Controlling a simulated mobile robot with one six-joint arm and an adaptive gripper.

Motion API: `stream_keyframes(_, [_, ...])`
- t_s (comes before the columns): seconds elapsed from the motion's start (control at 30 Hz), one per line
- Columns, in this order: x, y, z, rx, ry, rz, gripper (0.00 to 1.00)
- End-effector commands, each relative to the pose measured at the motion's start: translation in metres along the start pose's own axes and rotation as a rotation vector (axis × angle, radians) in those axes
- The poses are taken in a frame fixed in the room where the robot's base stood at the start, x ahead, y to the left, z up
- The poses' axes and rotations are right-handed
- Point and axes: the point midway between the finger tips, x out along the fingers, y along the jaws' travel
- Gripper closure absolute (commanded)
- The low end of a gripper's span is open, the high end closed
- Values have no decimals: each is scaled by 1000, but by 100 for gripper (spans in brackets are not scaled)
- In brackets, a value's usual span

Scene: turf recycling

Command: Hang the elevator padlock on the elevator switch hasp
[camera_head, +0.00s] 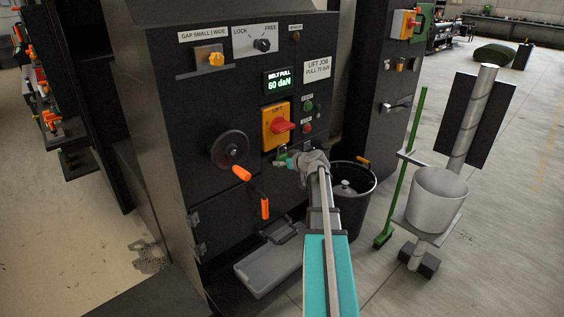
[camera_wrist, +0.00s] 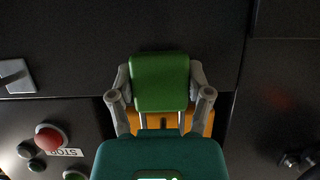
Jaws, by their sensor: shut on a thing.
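The elevator padlock has a green body (camera_wrist: 161,82) and sits between both fingers of my gripper (camera_wrist: 160,90) in the wrist view. Two pale bars, likely its shackle legs, run from the body across the yellow-orange switch plate (camera_wrist: 154,122). In the head view my gripper (camera_head: 290,161) is shut on the green padlock (camera_head: 281,157), just below the LIFT switch, a yellow plate (camera_head: 268,135) with a red handle (camera_head: 283,125). The hasp is not clearly visible. I cannot tell whether the shackle touches or passes through it.
A black handwheel (camera_head: 229,148) with an orange grip is left of the switch. Green and red buttons (camera_head: 307,127) are to its right. A grey case (camera_head: 269,266) lies below. A black bucket (camera_head: 352,205) and a green broom (camera_head: 402,165) stand to the right.

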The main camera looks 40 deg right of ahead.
Motion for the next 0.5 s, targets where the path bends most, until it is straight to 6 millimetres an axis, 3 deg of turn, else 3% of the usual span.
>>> stream_keyframes(0.03, [0,0,1,0,0,0,33])
stream_keyframes(0.2, [0,0,0,0,0,0,2])
stream_keyframes(0.5, [0,0,0,0,0,0,0])
